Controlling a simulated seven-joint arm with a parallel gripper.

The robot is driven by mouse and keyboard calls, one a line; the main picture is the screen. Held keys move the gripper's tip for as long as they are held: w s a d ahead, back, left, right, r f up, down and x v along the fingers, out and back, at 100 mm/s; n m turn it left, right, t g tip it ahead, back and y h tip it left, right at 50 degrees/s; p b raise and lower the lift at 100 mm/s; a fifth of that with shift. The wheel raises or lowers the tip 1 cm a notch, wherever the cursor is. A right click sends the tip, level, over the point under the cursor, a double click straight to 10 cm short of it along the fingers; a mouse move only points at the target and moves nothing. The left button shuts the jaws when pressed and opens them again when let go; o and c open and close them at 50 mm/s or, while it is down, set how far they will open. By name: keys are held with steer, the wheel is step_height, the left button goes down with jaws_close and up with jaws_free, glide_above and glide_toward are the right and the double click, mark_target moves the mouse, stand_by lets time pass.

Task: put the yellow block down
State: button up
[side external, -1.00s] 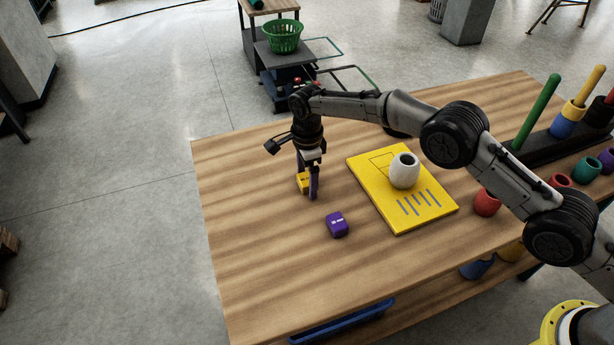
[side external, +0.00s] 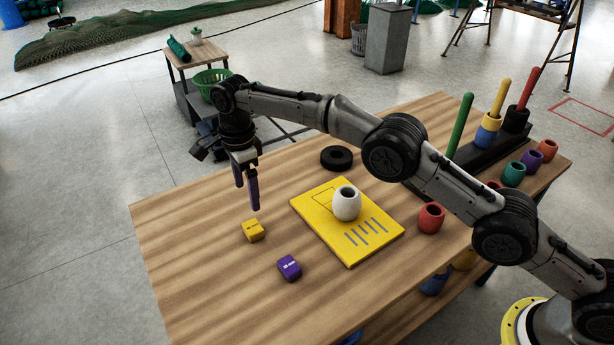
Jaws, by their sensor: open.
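The yellow block (side external: 254,230) rests on the wooden table, near its left part. My gripper (side external: 254,205) is open and empty. Its fingers point down and stand above the block, apart from it. A purple block (side external: 289,268) lies on the table a little to the right and nearer the camera than the yellow one.
A yellow board (side external: 378,249) with a white cup (side external: 347,203) lies right of the blocks. A black ring (side external: 336,157) lies behind it. A peg rack (side external: 474,153) and several coloured cups, one red (side external: 431,218), stand at the right. The table's left part is clear.

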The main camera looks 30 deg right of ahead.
steer(key=s+d+r+n+t, duration=0.1)
steer(key=s+d+r+n, duration=0.3)
steer(key=s+d+r, duration=0.45)
steer(key=s+d+r+n+t, duration=0.2)
steer(key=s+d+r+n, duration=0.35)
steer(key=d+r, duration=0.65)
steer(key=s+d+r+n+t, duration=0.15)
steer(key=s+d+n, duration=0.3)
steer(key=s, duration=0.85)
steer(key=s+d+f+n, duration=0.2)
steer(key=s+f, duration=0.1)
steer(key=s, duration=0.3)
steer(key=s+d+f+n+t, duration=0.1)
steer(key=s+d+f+n, duration=0.1)
steer(key=s, duration=0.5)
steer(key=shift+s+f, duration=0.3)
steer(key=shift+f, duration=0.5)
